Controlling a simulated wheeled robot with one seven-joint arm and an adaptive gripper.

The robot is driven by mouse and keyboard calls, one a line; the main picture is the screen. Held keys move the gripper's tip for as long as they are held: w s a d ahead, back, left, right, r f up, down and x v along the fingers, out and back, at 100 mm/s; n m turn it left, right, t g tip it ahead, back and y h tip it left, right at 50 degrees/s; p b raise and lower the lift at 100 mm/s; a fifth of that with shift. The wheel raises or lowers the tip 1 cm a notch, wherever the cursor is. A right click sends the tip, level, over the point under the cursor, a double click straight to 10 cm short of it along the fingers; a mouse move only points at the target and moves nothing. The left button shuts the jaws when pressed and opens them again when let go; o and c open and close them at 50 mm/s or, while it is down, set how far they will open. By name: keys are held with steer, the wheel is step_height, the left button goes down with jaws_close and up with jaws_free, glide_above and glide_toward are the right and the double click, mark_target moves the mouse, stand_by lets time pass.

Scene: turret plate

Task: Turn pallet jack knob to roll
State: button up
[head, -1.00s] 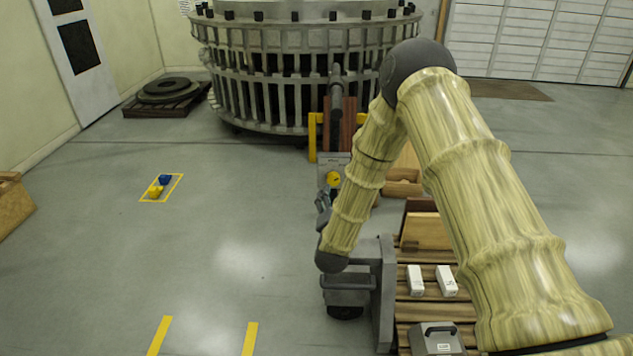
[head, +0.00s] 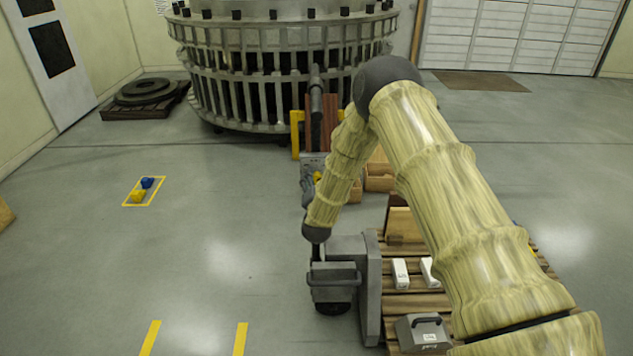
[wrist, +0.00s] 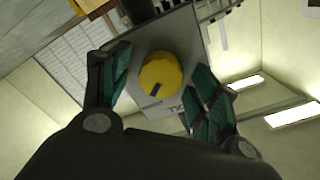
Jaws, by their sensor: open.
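The yellow round knob (wrist: 160,74) with a dark pointer mark sits on a light grey plate (wrist: 186,44) in the wrist view. Part of the printing on the plate shows, but I cannot read the setting. In the head view only a sliver of the knob (head: 317,177) shows beside my arm. My gripper (wrist: 157,88) is open, with its green-padded fingers on either side of the knob. I cannot tell whether the fingers touch it. In the head view my forearm hides most of the gripper.
The grey pallet jack (head: 368,290) stands below my arm, beside a wooden pallet (head: 400,304) carrying white boxes (head: 400,273) and a grey case (head: 422,333). A large round metal cage structure (head: 275,70) stands behind. The floor at left is mostly clear, with yellow markings.

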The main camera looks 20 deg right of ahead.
steer(key=c, duration=1)
steer(key=shift+n+b, duration=0.3)
steer(key=shift+n, duration=0.1)
steer(key=n+b, duration=0.2)
steer(key=n, duration=0.2)
steer(key=shift+f+n+b, duration=0.1)
steer(key=shift+n+b, duration=0.2)
steer(key=shift+b, duration=0.05)
steer(key=shift+n+b, duration=1)
steer(key=shift+n, duration=1.2)
steer(key=o, duration=1)
